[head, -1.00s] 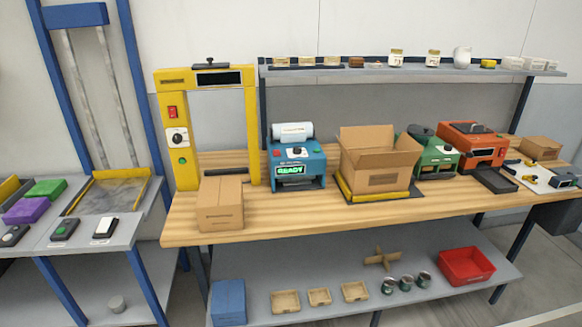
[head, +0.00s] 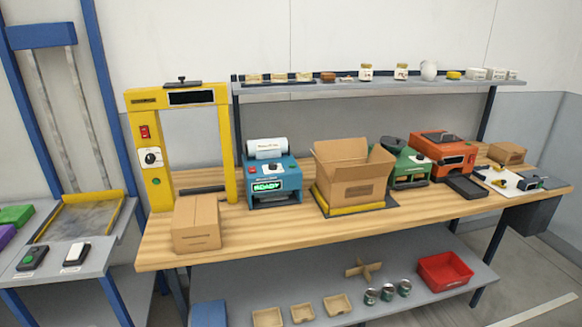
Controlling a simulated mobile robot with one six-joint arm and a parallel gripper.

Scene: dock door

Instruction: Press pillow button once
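A blue machine (head: 286,179) with a white roll (head: 266,149) on top stands on the wooden bench, left of the middle. Its front display (head: 267,185) shows green letters reading READY. Small controls (head: 268,167) sit on its sloped upper face, one reddish and one white. They are too small to read, so I cannot tell which is the pillow button. My gripper is not in view, and nothing touches the machine.
On the wooden bench (head: 240,231), a closed carton (head: 197,224) and yellow frame (head: 228,150) stand left of the machine, an open carton (head: 352,185) right. Green (head: 408,172) and orange (head: 446,155) machines stand farther right. Between the cartons the bench front is clear.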

